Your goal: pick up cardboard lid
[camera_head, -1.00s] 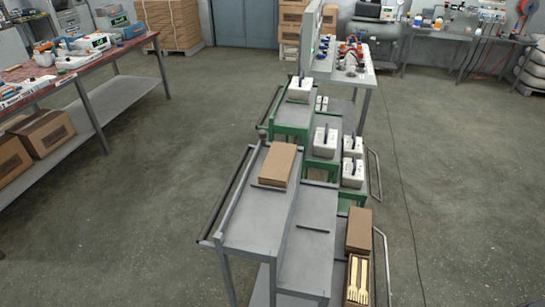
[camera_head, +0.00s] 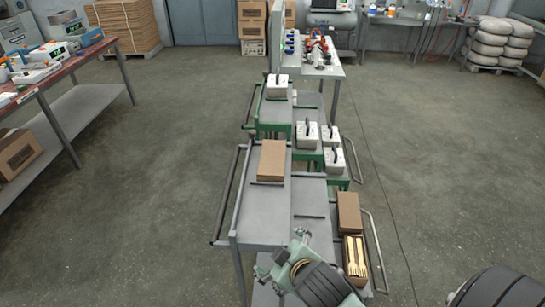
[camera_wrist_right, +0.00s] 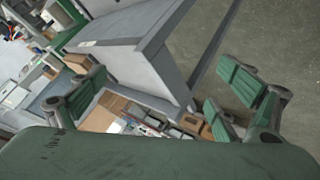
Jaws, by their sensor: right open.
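A closed brown cardboard piece (camera_head: 348,212), a box or a lid, lies on the low right side of the grey cart. Just in front of it is an open cardboard box (camera_head: 345,283) with pale wooden forks (camera_head: 355,256) inside. A larger flat brown cardboard box (camera_head: 271,160) lies on the cart's upper shelf. My left gripper is out of view.
The grey stepped cart (camera_head: 262,208) has raised rails and a side handle (camera_head: 376,250). Behind it, a green cart (camera_head: 272,112) carries several white blocks with dark handles. A red-topped workbench (camera_head: 75,67) stands at the left. The floor on both sides is clear.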

